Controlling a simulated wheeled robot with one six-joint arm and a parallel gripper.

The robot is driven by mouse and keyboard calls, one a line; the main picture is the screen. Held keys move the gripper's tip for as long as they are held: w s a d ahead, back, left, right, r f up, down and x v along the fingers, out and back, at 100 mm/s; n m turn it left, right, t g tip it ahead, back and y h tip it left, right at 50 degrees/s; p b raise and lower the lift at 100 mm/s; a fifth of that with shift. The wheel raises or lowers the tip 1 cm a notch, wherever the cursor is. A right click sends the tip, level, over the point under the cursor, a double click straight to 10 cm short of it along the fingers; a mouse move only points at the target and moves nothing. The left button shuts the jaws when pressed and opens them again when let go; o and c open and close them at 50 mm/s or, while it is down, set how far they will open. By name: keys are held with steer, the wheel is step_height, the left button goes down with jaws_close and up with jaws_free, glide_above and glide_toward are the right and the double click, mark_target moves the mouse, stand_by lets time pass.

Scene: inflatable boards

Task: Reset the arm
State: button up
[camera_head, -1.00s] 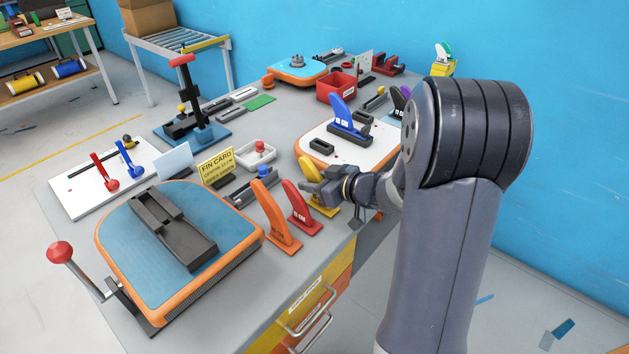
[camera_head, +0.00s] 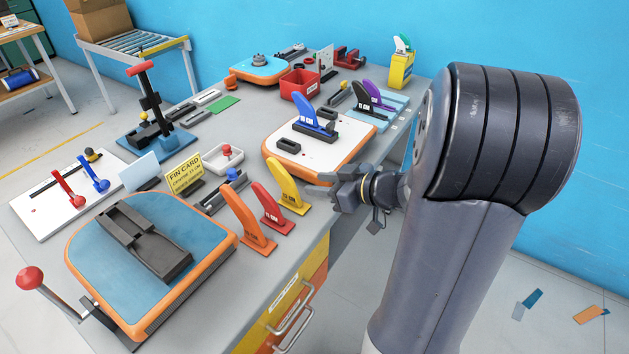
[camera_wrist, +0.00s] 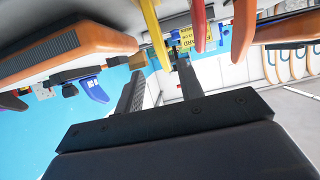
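My gripper (camera_head: 322,184) is at the table's right edge, in front of the white-topped board. In the wrist view its two dark fingers (camera_wrist: 160,70) stand apart with nothing between them. A yellow fin (camera_head: 290,186), a red fin (camera_head: 271,207) and an orange fin (camera_head: 246,217) stand in a row on the table, left of the gripper and apart from it. The wrist view is upside down, with the yellow fin (camera_wrist: 152,30) and red fin (camera_wrist: 199,25) hanging from the top.
The white board (camera_head: 339,145) carries a blue fin (camera_head: 312,116) and lies close behind the gripper. A blue board (camera_head: 100,242) with orange rim fills the table's front left. A yellow fin card (camera_head: 185,175) stands mid-table. Open floor (camera_head: 545,270) lies to the right.

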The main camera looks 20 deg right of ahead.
mark_target(288, 174)
stand_by(0.3)
steer(key=b+x, duration=0.2)
steer(key=x, duration=1)
steer(key=shift+s, duration=0.1)
steer(key=shift+w, duration=0.2)
steer(key=shift+r+p, duration=0.45)
steer(key=shift+r, duration=0.55)
steer(key=shift+s, duration=0.1)
